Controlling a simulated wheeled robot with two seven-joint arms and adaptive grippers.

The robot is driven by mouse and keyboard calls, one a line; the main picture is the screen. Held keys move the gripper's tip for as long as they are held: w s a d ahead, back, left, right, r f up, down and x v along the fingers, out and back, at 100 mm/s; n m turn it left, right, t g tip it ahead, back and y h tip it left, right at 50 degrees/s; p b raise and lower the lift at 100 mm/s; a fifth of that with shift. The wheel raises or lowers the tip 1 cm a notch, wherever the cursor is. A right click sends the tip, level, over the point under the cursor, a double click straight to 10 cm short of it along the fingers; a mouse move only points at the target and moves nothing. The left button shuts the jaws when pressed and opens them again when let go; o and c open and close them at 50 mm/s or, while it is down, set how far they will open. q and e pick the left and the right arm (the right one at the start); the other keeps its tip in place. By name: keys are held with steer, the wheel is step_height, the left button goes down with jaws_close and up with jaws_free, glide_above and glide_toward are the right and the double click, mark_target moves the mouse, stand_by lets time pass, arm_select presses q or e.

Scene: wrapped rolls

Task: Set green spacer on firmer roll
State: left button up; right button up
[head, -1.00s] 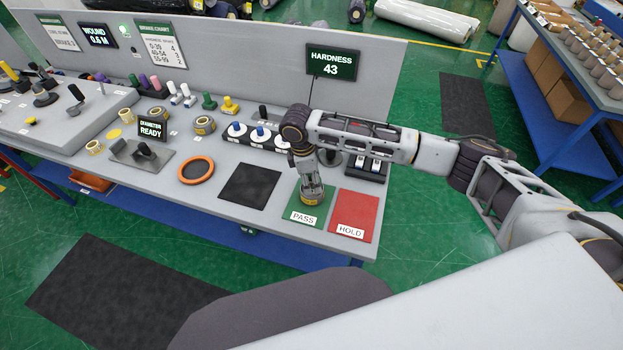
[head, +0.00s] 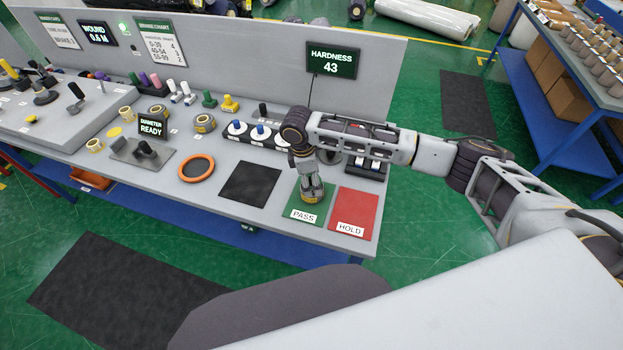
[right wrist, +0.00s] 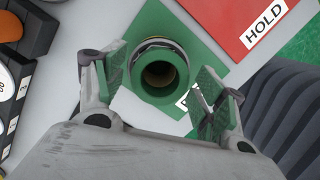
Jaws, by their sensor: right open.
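The green ring-shaped spacer (right wrist: 165,99) sits on top of a wrapped roll, whose pale and dark rim (right wrist: 160,42) shows just behind it in the right wrist view. In the head view the yellowish roll (head: 310,198) stands on the green PASS mat (head: 293,212), partly hidden by my right gripper (head: 311,183). My right gripper (right wrist: 161,80) is open, with one green-padded finger on each side of the spacer and visible gaps between. My left gripper is out of view.
The red HOLD mat (head: 361,208) is bare, right of the PASS mat. A black mat (head: 250,183) and an orange ring (head: 196,169) lie left. Another wrapped roll (head: 204,123) stands farther back. The hardness display (head: 331,61) reads 43; spools (head: 260,133) stand in a black rack.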

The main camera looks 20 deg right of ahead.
steer(key=shift+r, duration=0.1)
steer(key=shift+r+b, duration=0.35)
steer(key=shift+r, duration=0.05)
step_height(320, 180, up, 12)
steer(key=a, duration=0.1)
steer(key=shift+w+a+b, duration=0.2)
steer(key=shift+a+b, duration=0.2)
